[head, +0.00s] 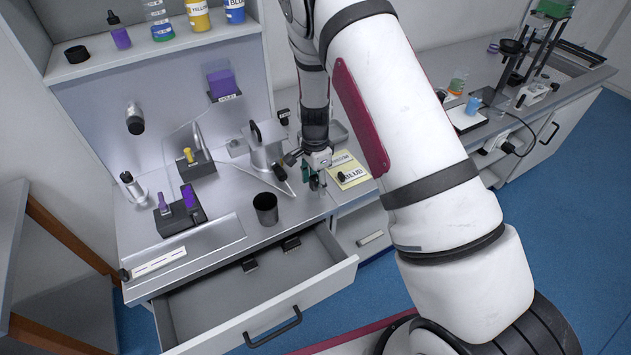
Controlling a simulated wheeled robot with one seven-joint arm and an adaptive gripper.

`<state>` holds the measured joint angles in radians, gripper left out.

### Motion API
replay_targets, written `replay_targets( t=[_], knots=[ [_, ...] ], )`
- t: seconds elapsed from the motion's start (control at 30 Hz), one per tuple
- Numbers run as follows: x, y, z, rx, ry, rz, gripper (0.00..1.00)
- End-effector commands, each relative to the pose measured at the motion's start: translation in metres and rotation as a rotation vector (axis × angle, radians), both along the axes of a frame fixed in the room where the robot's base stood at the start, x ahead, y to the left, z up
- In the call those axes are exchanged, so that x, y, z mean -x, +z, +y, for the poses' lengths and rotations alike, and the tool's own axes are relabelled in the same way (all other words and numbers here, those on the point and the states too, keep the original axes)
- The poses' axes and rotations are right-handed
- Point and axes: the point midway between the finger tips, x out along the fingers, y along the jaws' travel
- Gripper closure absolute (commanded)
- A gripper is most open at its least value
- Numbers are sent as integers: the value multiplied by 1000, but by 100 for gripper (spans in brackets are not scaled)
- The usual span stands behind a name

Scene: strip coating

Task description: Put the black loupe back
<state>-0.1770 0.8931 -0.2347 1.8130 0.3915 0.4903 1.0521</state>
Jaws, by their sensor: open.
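My gripper (316,183) points down over the steel bench, by its front edge, with its fingers apart. A small dark item (341,177) sits just right of the fingers, at the yellow card; it may be the black loupe, but it is too small to be sure. I see no clear gap or contact between it and the fingers.
The drawer (205,312) below the bench is pulled open, with small black pieces inside. A dark cup (265,208) stands near the bench edge. A black block (180,216) holds purple items. The yellow card (350,168) lies right of my gripper.

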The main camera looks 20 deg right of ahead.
Motion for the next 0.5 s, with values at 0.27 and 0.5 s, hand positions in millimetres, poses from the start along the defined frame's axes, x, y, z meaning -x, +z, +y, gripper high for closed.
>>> replay_targets(
  t=[0.27,0.5],
  knots=[
    [-2,45,1,1,2,-6,53],
    [-2,92,1,-1,2,-5,53]
  ],
)
